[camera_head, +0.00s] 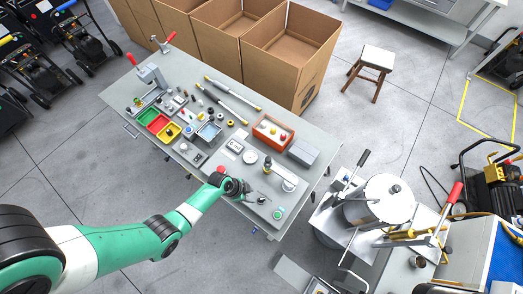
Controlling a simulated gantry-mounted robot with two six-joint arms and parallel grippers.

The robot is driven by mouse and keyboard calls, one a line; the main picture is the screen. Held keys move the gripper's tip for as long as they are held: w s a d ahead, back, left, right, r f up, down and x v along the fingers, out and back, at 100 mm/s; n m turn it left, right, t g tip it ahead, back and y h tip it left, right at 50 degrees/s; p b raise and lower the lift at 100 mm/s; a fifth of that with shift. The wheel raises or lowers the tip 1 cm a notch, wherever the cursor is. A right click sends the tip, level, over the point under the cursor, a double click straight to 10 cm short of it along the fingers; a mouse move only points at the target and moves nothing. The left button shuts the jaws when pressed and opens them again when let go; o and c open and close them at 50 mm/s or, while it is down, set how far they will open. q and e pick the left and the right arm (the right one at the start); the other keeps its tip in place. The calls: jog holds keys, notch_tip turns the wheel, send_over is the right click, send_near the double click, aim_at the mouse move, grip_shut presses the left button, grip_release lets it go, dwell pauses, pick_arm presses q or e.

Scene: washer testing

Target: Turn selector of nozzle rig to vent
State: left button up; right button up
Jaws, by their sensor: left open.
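What appears to be the nozzle rig (272,202) is a grey fixture at the near right end of the workbench (222,88). It has a round green-ringed part (278,213) and an upright piece (286,180). The selector and its markings are too small to make out, and my gripper may cover part of them. My left arm reaches in from the lower left. My left gripper (259,199) is open, low over the rig's left part; I cannot tell whether it touches anything. My right gripper is not in view.
Red, green and yellow bins (158,123), a red tray (272,133) and small tools crowd the bench. Cardboard boxes (285,50) stand behind it. A stool (373,64) stands beyond, and a machine with a round white top (388,195) stands close on the right.

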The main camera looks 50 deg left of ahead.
pick_arm(q)
jog(key=b, duration=0.5)
send_over(261, 199)
jog(key=s+a, duration=0.1)
jog(key=s, duration=0.1)
notch_tip(261, 199, down, 6)
jog(key=shift+s+r, duration=0.15)
jog(key=b+x, duration=0.2)
jog(key=x, duration=0.2)
jog(key=shift+w, duration=0.25)
jog(key=shift+d, duration=0.1)
grip_shut()
